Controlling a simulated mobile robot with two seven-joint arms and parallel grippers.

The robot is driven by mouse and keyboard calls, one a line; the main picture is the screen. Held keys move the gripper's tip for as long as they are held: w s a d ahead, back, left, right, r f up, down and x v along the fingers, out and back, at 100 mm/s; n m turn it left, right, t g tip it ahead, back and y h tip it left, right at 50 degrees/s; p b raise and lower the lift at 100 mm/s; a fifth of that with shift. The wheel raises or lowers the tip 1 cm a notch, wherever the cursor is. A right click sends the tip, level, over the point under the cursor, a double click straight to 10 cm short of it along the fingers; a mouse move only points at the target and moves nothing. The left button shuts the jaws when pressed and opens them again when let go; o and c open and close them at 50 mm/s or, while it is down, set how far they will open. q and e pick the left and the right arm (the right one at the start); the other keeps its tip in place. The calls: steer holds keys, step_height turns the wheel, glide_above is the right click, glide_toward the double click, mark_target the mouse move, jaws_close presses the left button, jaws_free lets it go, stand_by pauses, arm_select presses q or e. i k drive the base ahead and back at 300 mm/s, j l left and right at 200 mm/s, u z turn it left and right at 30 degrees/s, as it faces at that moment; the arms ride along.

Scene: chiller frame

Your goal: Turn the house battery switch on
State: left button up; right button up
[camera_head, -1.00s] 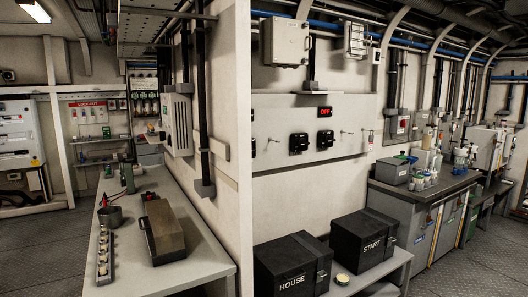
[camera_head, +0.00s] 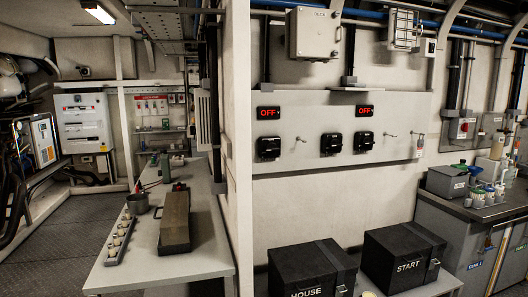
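A pale switch panel (camera_head: 400,112) is on the wall right of the partition. It carries three black switches: a left one (camera_head: 268,148), a middle one (camera_head: 331,144) and a right one (camera_head: 364,141). A red OFF display (camera_head: 268,113) is above the left switch, and another OFF display (camera_head: 364,110) is above the right one. No label naming the house switch is readable on the panel. A black box lettered HOUSE (camera_head: 308,258) stands below the panel, beside a black box lettered START (camera_head: 392,246). Neither of my grippers shows.
A partition wall (camera_head: 238,160) separates the panel from a grey workbench (camera_head: 205,262) at left, which holds a long brown block (camera_head: 175,220) and a pot (camera_head: 137,203). A grey cabinet counter (camera_head: 460,222) stands at right. Open floor (camera_head: 60,245) shows at far left.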

mark_target(272, 147)
steer(key=i+l, duration=0.1)
steer(key=l, duration=0.25)
steer(key=i+l+u, duration=0.1)
steer(key=l, duration=0.25)
steer(key=i+l, duration=0.1)
steer(key=l, duration=0.3)
steer(key=i+l+u, duration=0.1)
steer(key=l, duration=0.25)
